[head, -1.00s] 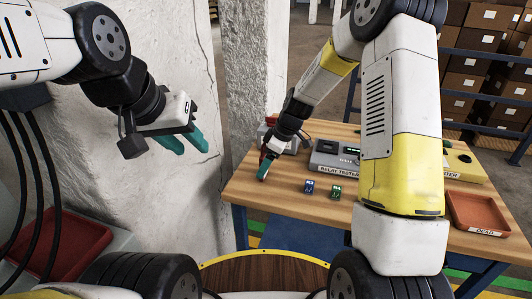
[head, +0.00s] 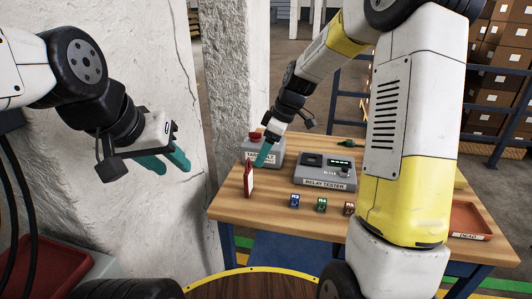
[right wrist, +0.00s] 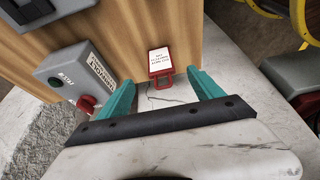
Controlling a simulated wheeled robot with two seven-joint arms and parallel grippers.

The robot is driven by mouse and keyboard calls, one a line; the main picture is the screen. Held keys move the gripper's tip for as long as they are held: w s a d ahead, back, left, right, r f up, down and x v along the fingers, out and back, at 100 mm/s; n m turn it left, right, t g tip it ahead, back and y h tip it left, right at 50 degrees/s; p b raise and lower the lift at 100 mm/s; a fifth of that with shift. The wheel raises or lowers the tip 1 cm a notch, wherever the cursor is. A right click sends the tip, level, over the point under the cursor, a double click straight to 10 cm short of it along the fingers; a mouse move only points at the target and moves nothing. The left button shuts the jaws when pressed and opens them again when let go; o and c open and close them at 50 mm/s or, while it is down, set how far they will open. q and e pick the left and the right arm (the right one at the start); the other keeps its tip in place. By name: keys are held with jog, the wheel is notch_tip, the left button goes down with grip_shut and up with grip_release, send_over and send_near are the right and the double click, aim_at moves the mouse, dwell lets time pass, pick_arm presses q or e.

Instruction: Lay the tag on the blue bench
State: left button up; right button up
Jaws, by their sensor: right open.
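The tag (head: 249,180) is a red-framed card with a white printed face, at the left edge of the blue bench's wooden top (head: 275,208). In the head view it looks narrow and steeply tilted or upright; I cannot tell how firmly it rests on the bench. In the right wrist view the tag (right wrist: 160,60) shows its white face and a red loop, ahead of the fingers. My right gripper (head: 263,154) is open, just above the tag and apart from it. My left gripper (head: 168,160) is open and empty, left of the bench by the wall.
A red tray (head: 470,220) is at right. A rough pillar (head: 235,70) stands behind.

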jog(key=s+d+r+m+t+h, duration=0.1)
jog(key=s+d+r+m+t, duration=0.35)
jog(key=s+r, duration=0.7)
jog(key=s+d+r+m+h, duration=0.1)
jog(key=s+d+m, duration=0.3)
jog(key=s+m, duration=0.5)
jog(key=s, duration=0.4)
jog(key=shift+s+r, duration=0.15)
jog(key=shift+r, duration=0.2)
jog(key=shift+d, duration=0.1)
